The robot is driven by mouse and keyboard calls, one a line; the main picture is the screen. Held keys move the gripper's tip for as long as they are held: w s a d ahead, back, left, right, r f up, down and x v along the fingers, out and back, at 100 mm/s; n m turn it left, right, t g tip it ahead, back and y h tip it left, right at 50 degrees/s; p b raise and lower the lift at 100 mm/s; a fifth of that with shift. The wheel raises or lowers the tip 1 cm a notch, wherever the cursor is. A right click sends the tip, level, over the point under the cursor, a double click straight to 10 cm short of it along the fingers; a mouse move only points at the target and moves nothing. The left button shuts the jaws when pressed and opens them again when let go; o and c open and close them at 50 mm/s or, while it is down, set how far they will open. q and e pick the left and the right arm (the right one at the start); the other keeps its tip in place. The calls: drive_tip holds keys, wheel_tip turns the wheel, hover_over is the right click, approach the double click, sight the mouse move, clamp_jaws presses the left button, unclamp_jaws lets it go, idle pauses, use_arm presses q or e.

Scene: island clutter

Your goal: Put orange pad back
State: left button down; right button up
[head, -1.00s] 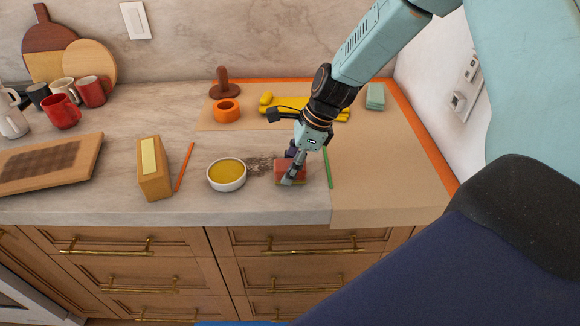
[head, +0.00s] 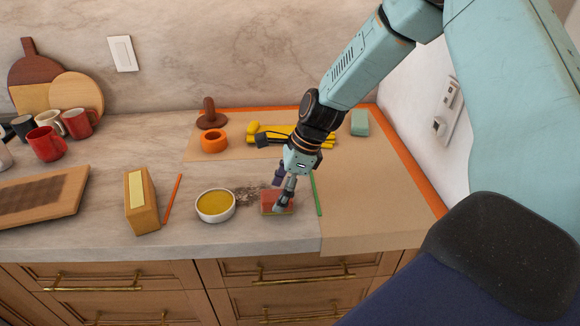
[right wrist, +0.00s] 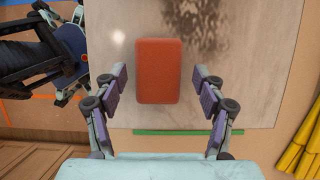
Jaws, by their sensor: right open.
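The orange pad (head: 277,201), a red-orange block, lies flat on the marble counter just left of the tan mat (head: 372,205). It also shows in the right wrist view (right wrist: 159,70), lying between and slightly ahead of the fingers. My right gripper (head: 279,192) is over the pad, and one finger hides part of it in the head view. In the right wrist view the gripper (right wrist: 159,85) is open, with a gap on each side of the pad and nothing held. My left gripper does not clearly show.
A bowl of yellow contents (head: 215,206) and dark specks (head: 247,196) are left of the pad. A green stick (head: 316,194) lies close on its right. A pale green block (head: 360,122), yellow items (head: 290,134) and an orange ring (head: 214,141) stand behind. The mat's front is clear.

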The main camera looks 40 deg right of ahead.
drive_tip(key=p+v, duration=0.4)
drive_tip(key=v, duration=0.6)
drive_tip(key=shift+r+p, duration=0.3)
drive_tip(key=shift+p, duration=0.1)
drive_tip(key=shift+s, duration=0.1)
drive_tip(key=shift+s, duration=0.1)
